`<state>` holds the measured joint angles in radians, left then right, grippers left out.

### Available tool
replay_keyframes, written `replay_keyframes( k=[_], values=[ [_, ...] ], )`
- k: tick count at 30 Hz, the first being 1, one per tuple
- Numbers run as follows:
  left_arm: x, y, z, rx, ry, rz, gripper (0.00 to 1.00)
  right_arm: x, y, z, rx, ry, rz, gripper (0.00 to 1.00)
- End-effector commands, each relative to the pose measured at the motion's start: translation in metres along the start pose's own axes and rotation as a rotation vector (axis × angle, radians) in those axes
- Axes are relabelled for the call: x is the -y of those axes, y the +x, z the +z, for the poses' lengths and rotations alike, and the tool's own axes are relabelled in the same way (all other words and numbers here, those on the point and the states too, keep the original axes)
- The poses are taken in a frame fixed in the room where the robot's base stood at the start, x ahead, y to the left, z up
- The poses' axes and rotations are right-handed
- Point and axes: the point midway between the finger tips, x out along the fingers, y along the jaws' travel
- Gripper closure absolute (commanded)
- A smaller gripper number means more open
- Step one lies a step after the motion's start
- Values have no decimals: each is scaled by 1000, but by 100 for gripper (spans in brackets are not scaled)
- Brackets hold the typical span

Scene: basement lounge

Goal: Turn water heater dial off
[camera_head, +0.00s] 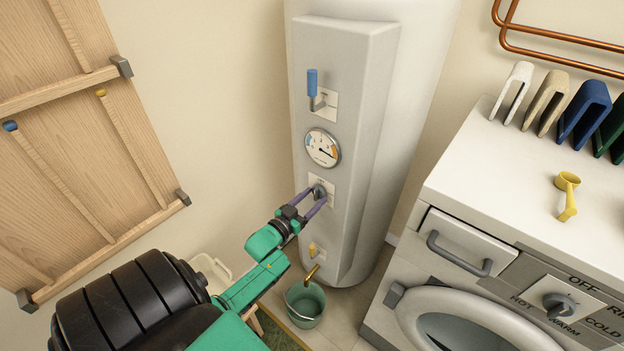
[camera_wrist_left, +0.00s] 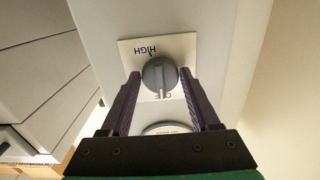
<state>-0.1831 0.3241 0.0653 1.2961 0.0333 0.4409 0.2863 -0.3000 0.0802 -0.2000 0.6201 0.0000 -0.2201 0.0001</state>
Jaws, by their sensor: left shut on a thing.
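The water heater (camera_head: 345,130) is a tall white cylinder with a flat front panel. Its grey round dial (camera_head: 319,192) sits on a small white plate low on the panel. My left gripper (camera_head: 315,199) reaches it from below left, its two purple fingers on either side of the dial and shut on it. In the left wrist view the dial (camera_wrist_left: 159,75) lies between the fingertips (camera_wrist_left: 158,77). That view is upside down: HIGH reads above the dial, and its raised ridge points down towards a label partly hidden, starting with O or similar. My right gripper is not in view.
Above the dial are a round gauge (camera_head: 322,148) and a blue-handled lever (camera_head: 312,84). Below are a yellow lever (camera_head: 313,250) and a brass spout (camera_head: 312,272) over a green bucket (camera_head: 305,303). A washer (camera_head: 450,180) stands right; a wooden panel (camera_head: 75,140) leans left.

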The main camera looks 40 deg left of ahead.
Motion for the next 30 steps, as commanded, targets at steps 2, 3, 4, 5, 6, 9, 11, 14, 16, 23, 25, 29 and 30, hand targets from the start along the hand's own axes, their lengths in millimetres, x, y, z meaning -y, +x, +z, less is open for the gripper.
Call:
replay_keyframes(
  k=[2,3,4,5,6,9,11,14,16,23,25,29,30],
  values=[
    [0,0,0,1,-16,0,93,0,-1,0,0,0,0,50],
    [0,0,0,1,-21,0,93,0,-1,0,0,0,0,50],
    [0,0,0,0,-24,0,93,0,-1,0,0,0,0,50],
    [0,0,0,0,-27,0,93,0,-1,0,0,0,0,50],
    [0,0,0,0,-30,0,93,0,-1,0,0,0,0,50],
    [0,0,0,0,-32,0,93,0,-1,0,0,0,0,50],
    [0,0,0,0,-32,0,93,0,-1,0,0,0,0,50],
    [0,0,0,0,-32,0,93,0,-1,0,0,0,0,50],
    [0,0,0,0,-32,0,93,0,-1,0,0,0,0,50],
    [0,0,0,0,-31,0,8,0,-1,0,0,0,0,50],
    [0,0,0,0,-30,0,8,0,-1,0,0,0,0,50],
    [0,-2,0,0,-30,0,8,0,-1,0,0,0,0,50],
    [0,-5,1,1,-30,0,8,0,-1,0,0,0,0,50]
  ],
)
